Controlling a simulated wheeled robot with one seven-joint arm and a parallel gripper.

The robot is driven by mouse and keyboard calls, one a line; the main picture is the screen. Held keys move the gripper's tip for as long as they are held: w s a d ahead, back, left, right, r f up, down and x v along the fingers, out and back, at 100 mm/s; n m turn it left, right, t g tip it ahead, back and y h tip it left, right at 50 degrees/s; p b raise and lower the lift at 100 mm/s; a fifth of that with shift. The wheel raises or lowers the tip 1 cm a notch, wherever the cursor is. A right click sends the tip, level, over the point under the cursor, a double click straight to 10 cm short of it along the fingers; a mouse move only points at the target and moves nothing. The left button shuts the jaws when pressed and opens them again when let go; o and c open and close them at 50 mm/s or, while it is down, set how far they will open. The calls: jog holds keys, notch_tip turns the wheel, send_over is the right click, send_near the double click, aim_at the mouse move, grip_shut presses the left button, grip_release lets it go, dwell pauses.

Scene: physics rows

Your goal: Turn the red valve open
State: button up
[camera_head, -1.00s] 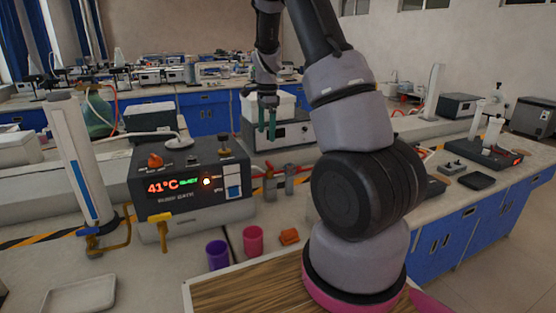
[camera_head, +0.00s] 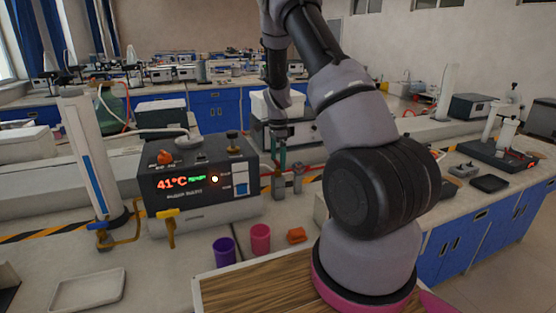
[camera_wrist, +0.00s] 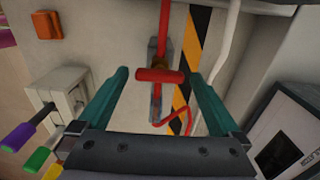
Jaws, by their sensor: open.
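The red valve has a red T-shaped handle (camera_wrist: 160,75) on a red pipe, seen from above in the wrist view. In the head view the red valve and pipe (camera_head: 315,167) are small, behind the cups and right of the bath. My gripper (camera_wrist: 158,76) has two teal fingers, spread apart and empty. In the wrist view the handle's crossbar lies between the fingertips, with space on both sides; I cannot tell the height gap. In the head view my gripper (camera_head: 282,158) points down just over the valve and partly hides it.
A water bath (camera_head: 205,180) reading 41°C stands left of the valve. A purple cup (camera_head: 224,251), a pink cup (camera_head: 260,238) and an orange block (camera_head: 296,235) are in front. In the wrist view, a white box (camera_wrist: 65,95) is at left and a dark-screened device (camera_wrist: 285,150) at right.

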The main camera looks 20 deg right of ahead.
jog(key=c, duration=1.2)
jog(key=shift+c, duration=0.2)
jog(key=n, duration=0.4)
jog(key=shift+n, duration=0.4)
jog(key=n, duration=0.4)
jog(key=shift+n, duration=0.3)
jog(key=n, duration=0.4)
jog(key=shift+n, duration=2.2)
